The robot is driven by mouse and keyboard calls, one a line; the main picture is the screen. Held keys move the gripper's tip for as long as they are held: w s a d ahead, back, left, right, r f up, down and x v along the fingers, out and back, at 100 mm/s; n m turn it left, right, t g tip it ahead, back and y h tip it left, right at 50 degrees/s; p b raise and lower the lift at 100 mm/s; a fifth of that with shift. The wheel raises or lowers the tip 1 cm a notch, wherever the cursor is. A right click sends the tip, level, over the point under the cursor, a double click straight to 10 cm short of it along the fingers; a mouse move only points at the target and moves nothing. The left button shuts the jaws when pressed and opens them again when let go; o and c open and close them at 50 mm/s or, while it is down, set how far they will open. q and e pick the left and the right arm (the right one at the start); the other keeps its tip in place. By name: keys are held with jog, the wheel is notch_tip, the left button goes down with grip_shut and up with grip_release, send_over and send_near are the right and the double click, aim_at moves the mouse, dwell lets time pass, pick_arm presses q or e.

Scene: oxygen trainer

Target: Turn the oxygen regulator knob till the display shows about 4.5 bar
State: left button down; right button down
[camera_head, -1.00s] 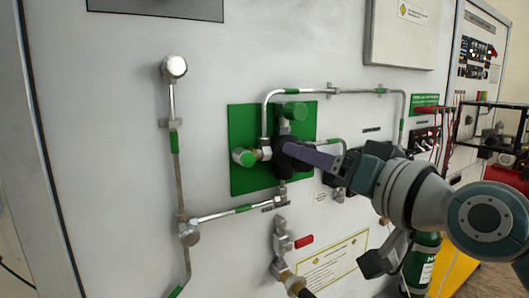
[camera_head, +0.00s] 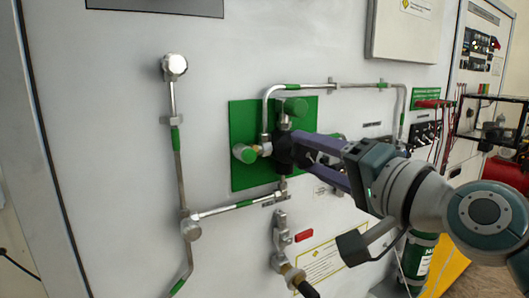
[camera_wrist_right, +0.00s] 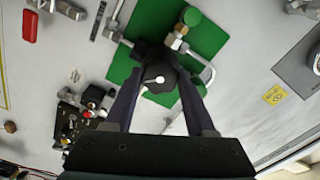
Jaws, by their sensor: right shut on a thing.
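The black regulator knob (camera_head: 284,152) sits on the green plate (camera_head: 243,112) on the wall panel, among silver pipes. In the right wrist view the knob (camera_wrist_right: 160,72) faces the camera, with a white pointer mark on it. My right gripper (camera_head: 292,151) reaches in from the right, its purple fingers on either side of the knob. It is shut on the knob, and the fingers also show in the right wrist view (camera_wrist_right: 155,80). No readable pressure value shows. My left gripper is not in view.
Green-capped valves (camera_head: 296,106) stand close above and left of the knob. A red-handled valve (camera_head: 303,236) is below, beside a yellow-edged label (camera_head: 335,262). A pipe loop (camera_head: 350,88) runs above the gripper. The panel's lower left is mostly bare.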

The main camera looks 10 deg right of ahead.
dwell(0.4)
jog(key=shift+c, duration=1.2)
grip_release()
jog(key=b+v, duration=0.1)
jog(key=v, duration=0.9)
